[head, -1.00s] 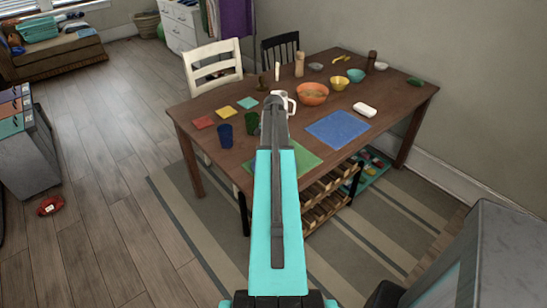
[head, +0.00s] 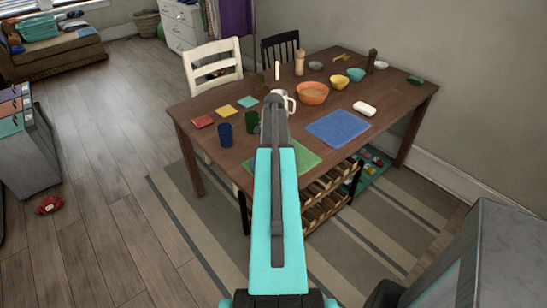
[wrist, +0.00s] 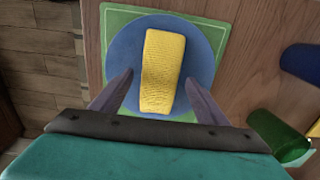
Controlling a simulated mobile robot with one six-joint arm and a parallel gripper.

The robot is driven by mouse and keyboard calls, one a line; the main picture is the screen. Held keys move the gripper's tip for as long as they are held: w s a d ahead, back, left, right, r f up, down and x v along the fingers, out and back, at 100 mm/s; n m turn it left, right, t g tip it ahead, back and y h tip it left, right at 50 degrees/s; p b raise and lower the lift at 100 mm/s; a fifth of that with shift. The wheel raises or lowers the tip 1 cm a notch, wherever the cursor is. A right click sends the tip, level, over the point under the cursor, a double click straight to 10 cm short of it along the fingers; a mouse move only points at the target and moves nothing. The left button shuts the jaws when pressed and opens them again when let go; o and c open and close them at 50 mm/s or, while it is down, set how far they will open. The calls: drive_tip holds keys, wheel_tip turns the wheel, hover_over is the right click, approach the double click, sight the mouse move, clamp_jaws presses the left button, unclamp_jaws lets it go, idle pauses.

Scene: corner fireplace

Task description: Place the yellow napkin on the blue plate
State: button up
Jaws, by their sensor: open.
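The yellow napkin (wrist: 161,70), a folded or rolled strip, lies across the middle of the round blue plate (wrist: 205,55) in the wrist view. The plate sits on a green placemat (wrist: 116,22) on the wooden table. My gripper (wrist: 159,77) is open, one finger on each side of the napkin's near half, with visible gaps between fingers and napkin.
A blue cup (head: 225,134) and a green cup (head: 252,122) stand left of my arm. A white mug (head: 291,104) and an orange bowl (head: 312,93) are farther back. A blue placemat (head: 339,128) lies bare to the right, near a white object (head: 365,108).

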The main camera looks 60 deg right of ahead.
wheel_tip(320, 180, up, 12)
drive_tip(key=b, duration=0.2)
drive_tip(key=shift+b, duration=0.35)
idle(0.3)
drive_tip(key=shift+w+a+f, duration=0.1)
idle(0.6)
